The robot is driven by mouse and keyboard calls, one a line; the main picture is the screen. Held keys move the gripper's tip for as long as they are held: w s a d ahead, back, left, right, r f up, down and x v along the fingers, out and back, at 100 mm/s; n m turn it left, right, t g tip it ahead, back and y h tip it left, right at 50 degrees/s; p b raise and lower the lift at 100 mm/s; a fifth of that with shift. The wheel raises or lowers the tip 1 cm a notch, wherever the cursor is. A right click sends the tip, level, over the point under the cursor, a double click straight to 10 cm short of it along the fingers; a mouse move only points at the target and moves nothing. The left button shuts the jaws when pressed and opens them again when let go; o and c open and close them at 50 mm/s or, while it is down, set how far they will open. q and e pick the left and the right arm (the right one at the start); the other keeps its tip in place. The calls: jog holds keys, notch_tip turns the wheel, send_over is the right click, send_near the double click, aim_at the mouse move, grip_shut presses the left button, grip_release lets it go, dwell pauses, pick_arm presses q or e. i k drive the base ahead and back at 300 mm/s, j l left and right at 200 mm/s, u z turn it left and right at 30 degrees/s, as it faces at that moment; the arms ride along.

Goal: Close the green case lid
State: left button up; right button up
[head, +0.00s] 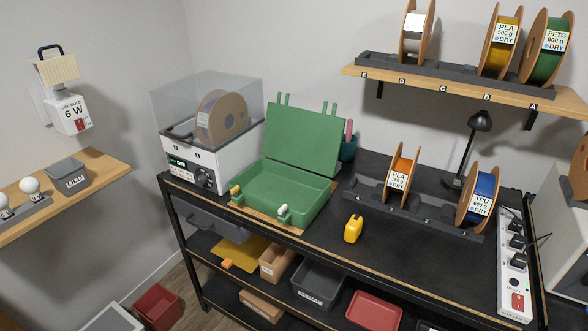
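The green case (283,196) sits on the black workbench, left of its middle, near the front edge. Its lid (303,138) is open and stands up at the back, leaning slightly backward. The case's tray looks empty. An orange latch and a white latch (282,209) show at its front edge. Neither of my grippers shows in the head view.
A filament dryer (195,155) with a clear cover stands just left of the case. A spool rack (415,212) holds orange and blue spools. A power strip (514,260) lies at the right end.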

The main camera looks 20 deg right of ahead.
aim_at(311, 141)
jog(key=i+l+z, duration=0.15)
jog(key=z, duration=0.3)
jog(key=i+l+z, duration=0.2)
jog(key=z, duration=0.25)
jog(key=i+l+z, duration=0.1)
jog(key=z, duration=0.4)
jog(key=i, duration=0.1)
